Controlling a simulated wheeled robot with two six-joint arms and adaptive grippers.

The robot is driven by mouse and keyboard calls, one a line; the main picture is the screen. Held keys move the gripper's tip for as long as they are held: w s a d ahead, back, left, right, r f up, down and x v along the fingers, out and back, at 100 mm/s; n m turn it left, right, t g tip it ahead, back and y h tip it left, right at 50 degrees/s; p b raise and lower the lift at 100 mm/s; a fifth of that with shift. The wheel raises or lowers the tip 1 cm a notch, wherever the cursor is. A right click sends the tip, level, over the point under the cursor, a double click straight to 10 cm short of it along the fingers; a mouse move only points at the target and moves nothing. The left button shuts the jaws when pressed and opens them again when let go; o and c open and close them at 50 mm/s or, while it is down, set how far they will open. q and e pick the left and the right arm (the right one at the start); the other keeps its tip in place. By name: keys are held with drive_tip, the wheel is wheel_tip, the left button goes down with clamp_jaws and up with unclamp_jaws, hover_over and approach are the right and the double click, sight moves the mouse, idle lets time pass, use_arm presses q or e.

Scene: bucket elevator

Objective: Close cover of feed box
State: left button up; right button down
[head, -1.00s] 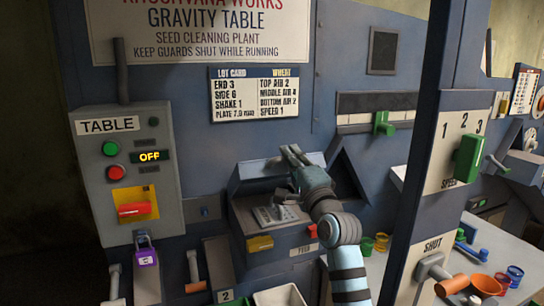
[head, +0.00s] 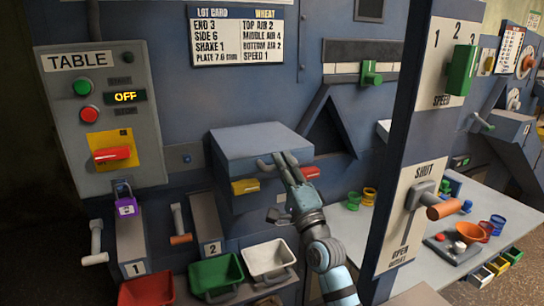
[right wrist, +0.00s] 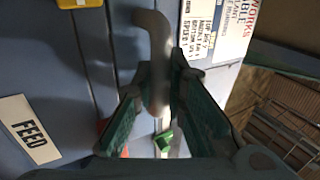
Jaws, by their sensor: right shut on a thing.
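The feed box (head: 225,178) juts from the blue machine front in the head view. Its blue-grey cover (head: 250,142) lies flat over the top, and the inside is hidden. My right gripper (head: 280,162) is at the cover's front edge. In the right wrist view, my right gripper (right wrist: 158,95) is shut on a grey bent handle (right wrist: 155,35), which sits between its two fingers. A FEED label (right wrist: 28,130) shows at the left of that view. My left gripper is not in view.
A yellow piece (head: 245,187) and a red piece (head: 308,173) sit on the box's front. Red, green and white bins (head: 268,260) stand below. A blue post (head: 400,150) rises at the right, before a table with cups. The TABLE panel (head: 100,120) reads OFF.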

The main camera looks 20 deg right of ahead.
drive_tip(key=shift+f, duration=0.45)
drive_tip(key=c, duration=1.9)
unclamp_jaws()
drive_tip(key=shift+s+r, duration=0.1)
drive_tip(key=a+v, duration=0.1)
drive_tip(key=v, duration=1)
drive_tip(key=shift+s+d, duration=0.45)
drive_tip(key=shift+d, duration=0.1)
